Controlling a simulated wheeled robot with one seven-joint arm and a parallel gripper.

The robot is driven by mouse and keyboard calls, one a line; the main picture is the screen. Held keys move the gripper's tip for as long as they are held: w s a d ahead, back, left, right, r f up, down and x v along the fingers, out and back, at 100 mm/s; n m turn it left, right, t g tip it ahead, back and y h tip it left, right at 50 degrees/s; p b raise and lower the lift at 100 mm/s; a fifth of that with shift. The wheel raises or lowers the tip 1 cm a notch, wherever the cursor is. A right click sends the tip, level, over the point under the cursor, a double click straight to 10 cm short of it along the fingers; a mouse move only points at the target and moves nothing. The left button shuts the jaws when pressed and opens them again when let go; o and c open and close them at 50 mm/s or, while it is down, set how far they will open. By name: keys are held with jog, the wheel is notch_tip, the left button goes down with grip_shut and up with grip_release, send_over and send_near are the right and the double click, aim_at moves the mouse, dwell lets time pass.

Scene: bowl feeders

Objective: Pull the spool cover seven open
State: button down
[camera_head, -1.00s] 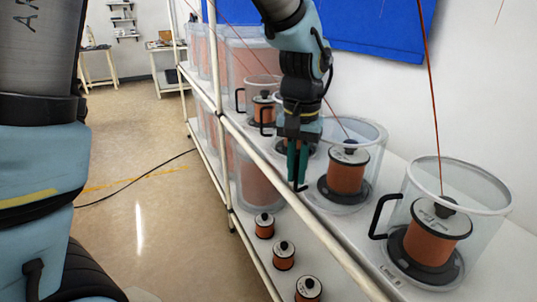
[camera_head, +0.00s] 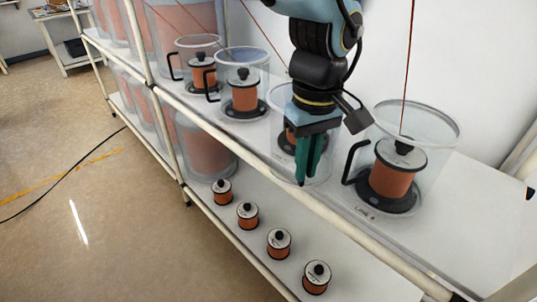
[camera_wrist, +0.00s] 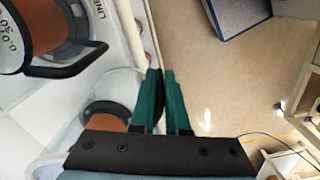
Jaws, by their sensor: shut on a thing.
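The clear spool cover (camera_head: 282,100) by my gripper stands around a copper spool on the upper shelf. Which number it bears cannot be read here. My gripper (camera_head: 308,182) points down at the front of this cover and hides much of it. Its green fingers are shut on the cover's black handle, which shows as a dark strip between them in the wrist view (camera_wrist: 157,95). The spool (camera_head: 290,137) behind is partly hidden by the fingers.
Another clear cover (camera_head: 445,150) with a black handle (camera_head: 350,160) stands close on the right. Two more covers (camera_head: 242,52) stand on the left. A pale rail (camera_head: 255,160) runs along the shelf front. Several small spools (camera_head: 278,243) stand on the lower shelf. The floor in front is open.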

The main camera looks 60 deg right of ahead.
jog(key=shift+s+d, duration=0.2)
jog(key=shift+d, duration=0.15)
jog(key=shift+r, duration=0.1)
jog(key=c, duration=1.1)
grip_release()
jog(key=shift+d, duration=0.1)
jog(key=shift+o, duration=0.9)
notch_tip(320, 180, up, 11)
jog(key=b, duration=0.1)
jog(key=shift+f, duration=0.2)
